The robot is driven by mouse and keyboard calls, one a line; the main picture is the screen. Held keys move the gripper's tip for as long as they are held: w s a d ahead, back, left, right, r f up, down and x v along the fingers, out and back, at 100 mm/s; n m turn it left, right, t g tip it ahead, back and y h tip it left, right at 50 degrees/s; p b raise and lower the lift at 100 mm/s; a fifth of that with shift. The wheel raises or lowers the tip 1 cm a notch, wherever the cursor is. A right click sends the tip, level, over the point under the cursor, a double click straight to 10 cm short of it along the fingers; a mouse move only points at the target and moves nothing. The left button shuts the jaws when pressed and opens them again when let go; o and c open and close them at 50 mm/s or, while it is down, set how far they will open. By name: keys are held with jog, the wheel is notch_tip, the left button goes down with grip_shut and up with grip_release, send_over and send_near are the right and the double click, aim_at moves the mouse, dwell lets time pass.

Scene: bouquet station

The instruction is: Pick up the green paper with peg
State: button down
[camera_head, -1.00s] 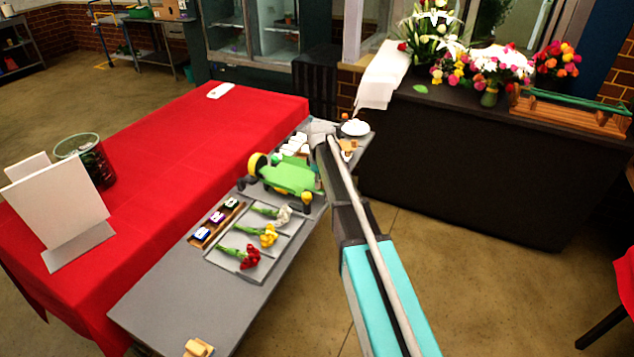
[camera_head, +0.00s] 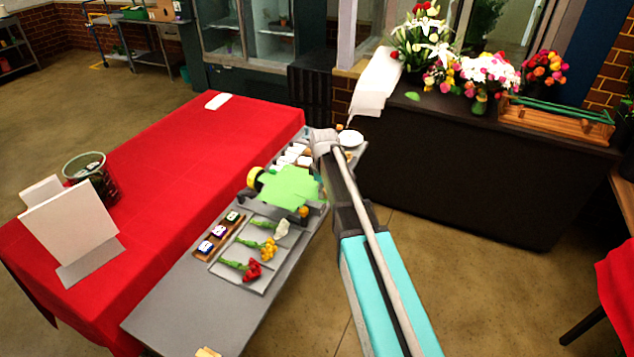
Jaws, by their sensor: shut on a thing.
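The green paper (camera_head: 288,188) is a bright, jagged-edged sheet above the grey side table (camera_head: 195,300), near the dark stand with a yellow wheel (camera_head: 254,178). Its broad face shows to the camera. My gripper (camera_head: 319,181) is at the paper's right edge, mostly hidden by my arm, and is shut on the paper. The peg cannot be made out clearly. I cannot tell how far the paper is off the things below it.
A grey tray (camera_head: 228,272) with red, yellow and white flowers lies in front of the paper. A wooden rack (camera_head: 206,257) of small bottles is left of it. White items and a white bowl (camera_head: 350,138) lie behind.

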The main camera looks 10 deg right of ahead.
jog(key=s, duration=0.1)
jog(key=s+r+p, duration=0.1)
jog(key=s, duration=0.1)
jog(key=s+r, duration=0.1)
jog(key=s, duration=0.1)
jog(key=shift+s+d+r+p, duration=0.2)
jog(key=shift+d+p, duration=0.05)
jog(key=shift+p, duration=0.1)
dwell(0.3)
jog(key=shift+f+b, duration=0.5)
jog(key=shift+f, duration=0.05)
jog(key=shift+s, duration=0.1)
